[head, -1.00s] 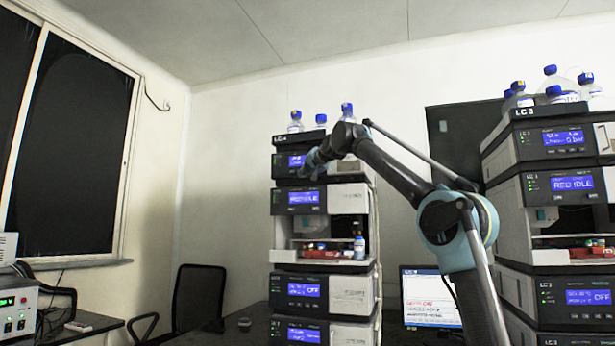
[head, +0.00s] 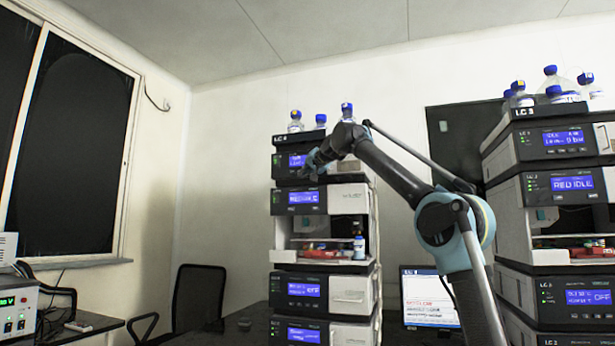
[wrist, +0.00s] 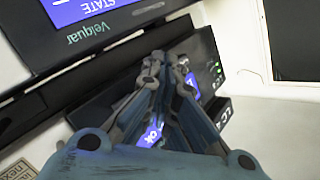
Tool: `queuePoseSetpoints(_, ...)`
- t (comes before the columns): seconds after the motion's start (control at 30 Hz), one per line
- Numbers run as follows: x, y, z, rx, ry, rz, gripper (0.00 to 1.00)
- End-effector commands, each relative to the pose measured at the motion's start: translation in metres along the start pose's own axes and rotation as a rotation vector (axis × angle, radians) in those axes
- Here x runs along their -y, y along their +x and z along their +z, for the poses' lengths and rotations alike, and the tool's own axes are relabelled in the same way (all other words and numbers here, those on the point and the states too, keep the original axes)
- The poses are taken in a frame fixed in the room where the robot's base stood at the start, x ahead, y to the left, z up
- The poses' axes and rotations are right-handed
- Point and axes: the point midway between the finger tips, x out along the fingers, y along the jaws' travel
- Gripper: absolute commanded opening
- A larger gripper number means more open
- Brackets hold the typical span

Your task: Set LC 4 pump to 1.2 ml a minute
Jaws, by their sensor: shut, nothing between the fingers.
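The LC 4 stack stands in the middle of the head view. Its top module (head: 283,168), under the LC 4 label, has a blue screen (head: 297,160), partly behind my gripper (head: 315,166). In the wrist view my gripper (wrist: 167,62) is shut and empty, close in front of this dark front panel (wrist: 203,52). The panel appears turned, with green lights (wrist: 217,72) and the LC 4 label (wrist: 227,112) at right. My fingers hide most of the screen; its digits are unreadable. I cannot tell whether the fingertips touch the panel.
Below is a second module with a blue screen (head: 303,198), then an open bay with a small bottle (head: 359,245). Capped bottles (head: 295,122) stand on top. The LC 3 stack (head: 530,190) is at right, with a monitor (head: 428,297) between. A chair (head: 198,295) is at left.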

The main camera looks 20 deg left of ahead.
Motion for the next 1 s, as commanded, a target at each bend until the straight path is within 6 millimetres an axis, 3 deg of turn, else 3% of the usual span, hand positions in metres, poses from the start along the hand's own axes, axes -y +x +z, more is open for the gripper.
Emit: queuePoseSetpoints(1.0,0.007,-0.011,0.008,0.0,0.0,0.0,0.0)
